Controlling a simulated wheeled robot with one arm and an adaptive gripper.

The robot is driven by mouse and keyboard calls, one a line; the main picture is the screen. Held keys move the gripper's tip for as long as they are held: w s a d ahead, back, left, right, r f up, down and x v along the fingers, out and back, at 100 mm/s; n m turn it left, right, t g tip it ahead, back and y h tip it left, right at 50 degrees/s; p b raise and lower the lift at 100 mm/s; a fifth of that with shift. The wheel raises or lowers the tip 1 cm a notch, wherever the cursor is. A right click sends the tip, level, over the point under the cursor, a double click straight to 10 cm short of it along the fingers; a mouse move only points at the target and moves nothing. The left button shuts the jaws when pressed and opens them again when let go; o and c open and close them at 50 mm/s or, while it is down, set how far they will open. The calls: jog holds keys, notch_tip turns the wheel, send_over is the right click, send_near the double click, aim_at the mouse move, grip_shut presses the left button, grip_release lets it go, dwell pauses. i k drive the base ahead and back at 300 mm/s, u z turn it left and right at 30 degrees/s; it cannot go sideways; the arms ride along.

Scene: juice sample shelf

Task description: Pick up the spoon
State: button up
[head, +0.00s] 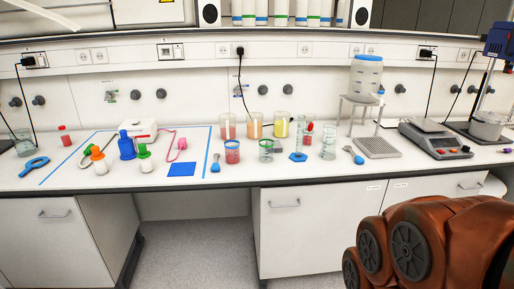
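Two small blue spoon-like tools lie on the white lab bench. One (353,155) is right of the beakers, near the grey perforated plate. The other (215,163) is near the bench's front edge, just right of the blue tape outline. Both are small here, and I cannot tell which is the spoon. My brown arm fills the lower right corner, in front of the cabinets. My gripper's fingers are not in view.
Several beakers (254,128) with coloured contents stand between the two tools. A hotplate (434,141) and a stand with a large container (366,76) are to the right. Tape outlines an area (208,140) holding bottles at left. Cabinets (300,215) are below the bench.

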aim_at(215, 168)
jog(key=z, duration=0.1)
jog(key=i, duration=0.95)
jog(key=u, duration=1.1)
jog(key=i, duration=0.75)
jog(key=u, duration=0.85)
